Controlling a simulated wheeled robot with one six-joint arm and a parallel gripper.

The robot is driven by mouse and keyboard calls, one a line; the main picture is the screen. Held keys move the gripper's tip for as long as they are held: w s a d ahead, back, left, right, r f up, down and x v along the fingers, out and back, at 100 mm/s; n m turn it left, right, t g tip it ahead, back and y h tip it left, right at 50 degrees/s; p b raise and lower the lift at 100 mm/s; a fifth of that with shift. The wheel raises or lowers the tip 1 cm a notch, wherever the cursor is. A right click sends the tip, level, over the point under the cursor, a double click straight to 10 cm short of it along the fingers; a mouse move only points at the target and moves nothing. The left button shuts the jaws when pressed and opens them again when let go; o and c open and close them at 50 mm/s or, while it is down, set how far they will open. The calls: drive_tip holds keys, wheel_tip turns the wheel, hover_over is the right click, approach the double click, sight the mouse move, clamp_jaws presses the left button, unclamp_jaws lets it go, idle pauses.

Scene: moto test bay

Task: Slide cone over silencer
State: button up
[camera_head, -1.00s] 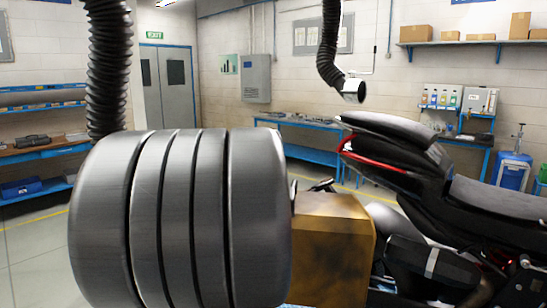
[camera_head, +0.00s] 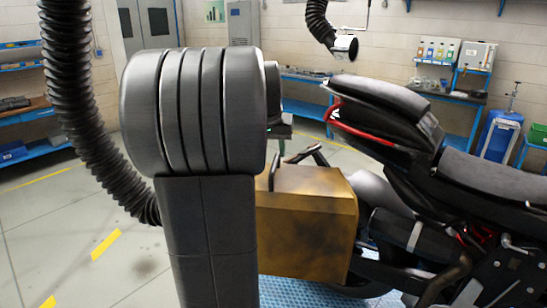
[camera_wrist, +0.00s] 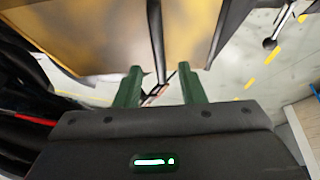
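A black ribbed hose hangs at the top of the head view and ends in a short silver nozzle (camera_head: 345,47); this may be the cone, but I cannot be sure. A second ribbed hose (camera_head: 90,120) curves down at the left, and its lower end is hidden behind my arm. I cannot make out the silencer on the black motorcycle (camera_head: 395,115); a brown-gold box (camera_head: 305,220) and my arm cover part of that side. My gripper's green fingers (camera_wrist: 159,75) are apart in the wrist view, with no object clearly held. The gold box (camera_wrist: 100,30) is just beyond them.
The motorcycle stands on a blue patterned platform (camera_head: 325,290). Thin black levers (camera_head: 305,155) stick up behind the gold box. A blue workbench (camera_head: 305,85) is along the back wall, with blue shelves (camera_head: 30,120) at the left. Floor at the lower left is clear.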

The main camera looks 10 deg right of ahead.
sight(274, 162)
drive_tip(key=shift+x, duration=2.05)
clamp_jaws()
